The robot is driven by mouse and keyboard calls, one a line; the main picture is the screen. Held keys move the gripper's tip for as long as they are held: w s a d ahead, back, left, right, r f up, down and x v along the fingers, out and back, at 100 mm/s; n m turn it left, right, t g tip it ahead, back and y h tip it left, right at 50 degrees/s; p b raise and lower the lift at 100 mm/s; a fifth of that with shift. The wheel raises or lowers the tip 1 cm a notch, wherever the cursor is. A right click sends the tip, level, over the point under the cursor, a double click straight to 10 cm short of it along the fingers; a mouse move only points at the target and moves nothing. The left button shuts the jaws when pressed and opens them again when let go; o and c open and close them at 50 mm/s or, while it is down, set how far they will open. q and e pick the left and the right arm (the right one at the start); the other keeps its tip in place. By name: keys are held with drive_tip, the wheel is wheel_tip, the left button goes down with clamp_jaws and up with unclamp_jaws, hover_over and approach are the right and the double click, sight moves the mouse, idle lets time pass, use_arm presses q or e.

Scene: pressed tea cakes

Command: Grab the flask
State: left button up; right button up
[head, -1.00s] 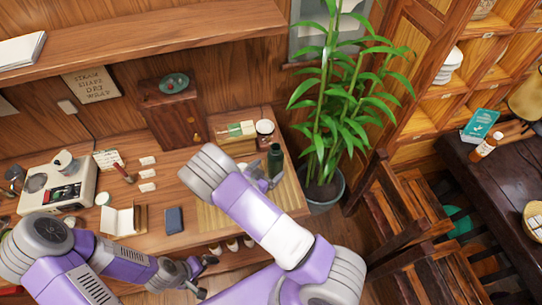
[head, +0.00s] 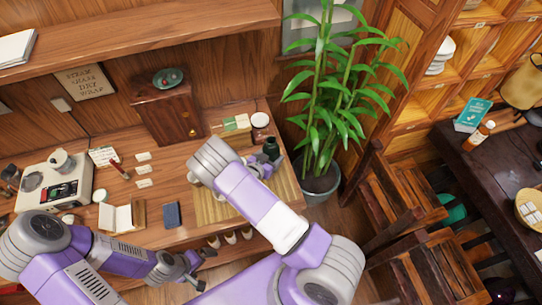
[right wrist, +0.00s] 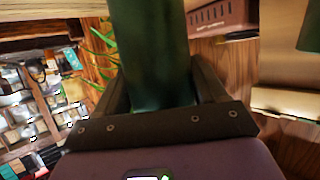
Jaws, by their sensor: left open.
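The dark green flask (head: 270,149) stands near the right end of the wooden desk, partly hidden by my right gripper (head: 263,168). In the right wrist view the flask (right wrist: 150,50) runs up between the two dark fingers, close to both. I cannot tell whether they press on it. My left gripper (head: 203,268) is open and empty, low in front of the desk's front edge, well away from the flask.
A slatted mat (head: 213,207) lies under my right forearm. A lidded jar (head: 260,122) stands just behind the flask. A wooden cabinet (head: 165,112), a dark blue booklet (head: 172,215) and scales (head: 55,185) are further left. A potted plant (head: 320,187) stands right of the desk.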

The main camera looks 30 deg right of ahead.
drive_tip(key=c, duration=0.5)
drive_tip(key=shift+c, duration=0.5)
drive_tip(key=shift+r, duration=0.15)
